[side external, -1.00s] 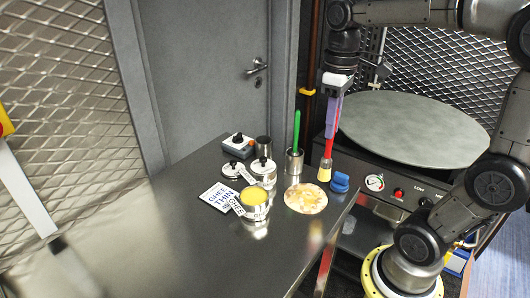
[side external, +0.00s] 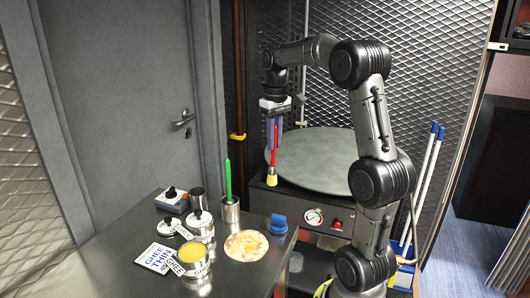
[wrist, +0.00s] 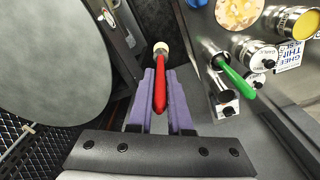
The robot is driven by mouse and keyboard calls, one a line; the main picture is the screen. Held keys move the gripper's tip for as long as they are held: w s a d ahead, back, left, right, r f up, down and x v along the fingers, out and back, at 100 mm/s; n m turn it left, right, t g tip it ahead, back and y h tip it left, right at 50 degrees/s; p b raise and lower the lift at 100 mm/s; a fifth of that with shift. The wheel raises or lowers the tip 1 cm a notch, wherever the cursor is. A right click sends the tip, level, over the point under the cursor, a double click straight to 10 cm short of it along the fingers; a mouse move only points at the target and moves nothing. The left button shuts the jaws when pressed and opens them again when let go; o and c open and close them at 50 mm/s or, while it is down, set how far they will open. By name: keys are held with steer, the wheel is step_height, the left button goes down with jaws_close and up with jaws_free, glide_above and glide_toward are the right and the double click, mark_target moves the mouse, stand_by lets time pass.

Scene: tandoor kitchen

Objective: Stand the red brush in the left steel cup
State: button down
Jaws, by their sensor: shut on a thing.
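My gripper (side external: 274,143) is shut on the red brush (side external: 274,158). It holds the brush upright in the air, with the pale yellow bristles down, in front of the round griddle. In the wrist view, the purple fingers (wrist: 160,88) are on both sides of the red handle. The left steel cup (side external: 197,200) stands at the back of the steel counter, and no brush shows in it. The right steel cup (side external: 230,213) holds a green brush (side external: 228,182). Both cups are to the left of my gripper and lower than it in the side view.
A blue object (side external: 279,224) sits at the counter's right edge. The large griddle (side external: 318,155) lies behind.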

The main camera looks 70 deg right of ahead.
steer(key=d+m, duration=0.1)
steer(key=d, duration=0.5)
steer(key=w+a+r+n+t, duration=0.15)
steer(key=w+a+n, duration=0.25)
steer(key=w+a, duration=0.5)
steer(key=w+a+r+n+g, duration=0.1)
steer(key=w+a+r+n, duration=0.25)
steer(key=w+a, duration=0.5)
step_height(320, 180, down, 10)
steer(key=shift+w, duration=0.25)
steer(key=shift+d+t, duration=0.1)
steer(key=shift+t, duration=0.15)
steer(key=c, duration=0.8)
jaws_free()
steer(key=shift+o, duration=0.2)
steer(key=shift+r, duration=0.1)
